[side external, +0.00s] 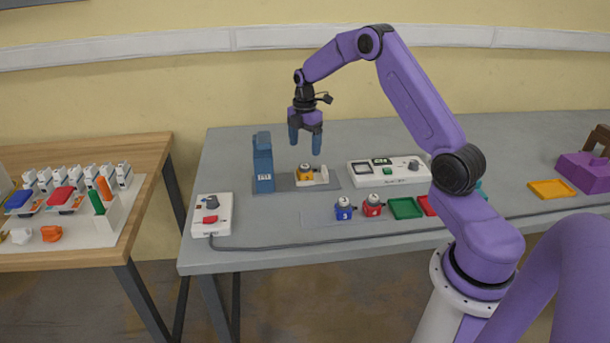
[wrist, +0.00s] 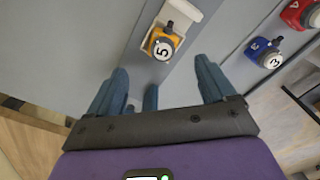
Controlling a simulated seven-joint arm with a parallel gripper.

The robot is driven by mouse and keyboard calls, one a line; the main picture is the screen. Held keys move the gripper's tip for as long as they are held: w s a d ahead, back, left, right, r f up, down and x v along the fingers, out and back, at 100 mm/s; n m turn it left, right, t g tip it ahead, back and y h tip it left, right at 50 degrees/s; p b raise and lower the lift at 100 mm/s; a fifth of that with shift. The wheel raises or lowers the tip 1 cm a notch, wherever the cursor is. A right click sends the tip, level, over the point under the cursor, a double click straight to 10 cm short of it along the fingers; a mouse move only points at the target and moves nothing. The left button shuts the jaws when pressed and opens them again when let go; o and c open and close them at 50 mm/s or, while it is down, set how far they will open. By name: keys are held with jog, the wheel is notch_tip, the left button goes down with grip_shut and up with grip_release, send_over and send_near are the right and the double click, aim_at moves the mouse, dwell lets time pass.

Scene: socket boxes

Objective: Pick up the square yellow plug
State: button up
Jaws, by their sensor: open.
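The square yellow plug (side external: 305,173) sits in a white holder (side external: 321,177) on a dark grey mat. In the wrist view the yellow plug (wrist: 165,45) shows a white round top marked 5 and a dark knob, with the white holder (wrist: 181,12) around its upper end. My gripper (side external: 304,143) hangs above the plug, apart from it, with its blue fingers pointing down. In the wrist view my gripper (wrist: 162,82) is open and empty, its fingers spread to either side, with the plug ahead of the gap between them.
A tall blue block (side external: 263,165) stands just left of the plug. A white panel box (side external: 389,171) lies to its right. A blue plug (side external: 343,209) and a red plug (side external: 372,206) stand in front. A white control box (side external: 212,215) with a cable sits front left.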

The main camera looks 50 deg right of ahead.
aim_at(305, 166)
jog(key=shift+s+a+f, duration=0.1)
jog(key=shift+a+f, duration=0.05)
jog(key=shift+f, duration=1.75)
jog(key=shift+s+a+f, duration=0.1)
jog(key=shift+f, duration=1.75)
jog(key=c, duration=1.1)
